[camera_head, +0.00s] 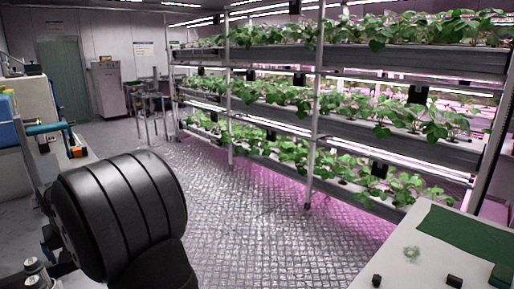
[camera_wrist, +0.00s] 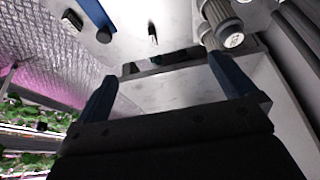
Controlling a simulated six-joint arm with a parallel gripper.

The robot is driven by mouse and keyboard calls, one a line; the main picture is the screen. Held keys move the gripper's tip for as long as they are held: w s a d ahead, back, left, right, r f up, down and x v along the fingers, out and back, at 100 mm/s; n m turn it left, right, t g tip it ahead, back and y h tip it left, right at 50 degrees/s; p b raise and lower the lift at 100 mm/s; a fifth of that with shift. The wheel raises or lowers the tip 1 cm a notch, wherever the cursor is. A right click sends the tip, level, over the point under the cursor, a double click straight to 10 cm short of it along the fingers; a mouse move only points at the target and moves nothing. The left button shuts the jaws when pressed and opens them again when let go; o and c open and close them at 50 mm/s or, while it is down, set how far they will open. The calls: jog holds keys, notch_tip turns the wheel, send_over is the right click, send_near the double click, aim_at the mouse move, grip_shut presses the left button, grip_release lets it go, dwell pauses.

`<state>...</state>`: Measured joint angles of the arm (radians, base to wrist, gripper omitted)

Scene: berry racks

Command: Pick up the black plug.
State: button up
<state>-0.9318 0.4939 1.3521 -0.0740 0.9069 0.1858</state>
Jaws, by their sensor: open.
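Small black pieces lie on the pale tabletop, and I cannot tell for sure which is the black plug. In the head view, one small black piece (camera_head: 376,280) is at the bottom edge and another black piece (camera_head: 454,281) is to its right. In the wrist view, a small narrow black piece (camera_wrist: 152,36) lies beyond the fingertips, and a black block (camera_wrist: 72,20) is at upper left. My gripper (camera_wrist: 162,68) shows blue fingers spread wide apart, with nothing seen held between them. The gripper's fingers are not seen in the head view.
Grey ribbed cylinders (camera_wrist: 222,22) stand near the right finger in the wrist view. A tall plant rack (camera_head: 318,120) stands behind the table. The metal-plated floor (camera_head: 240,215) is open.

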dwell(0.4)
jog(key=c, duration=1.1)
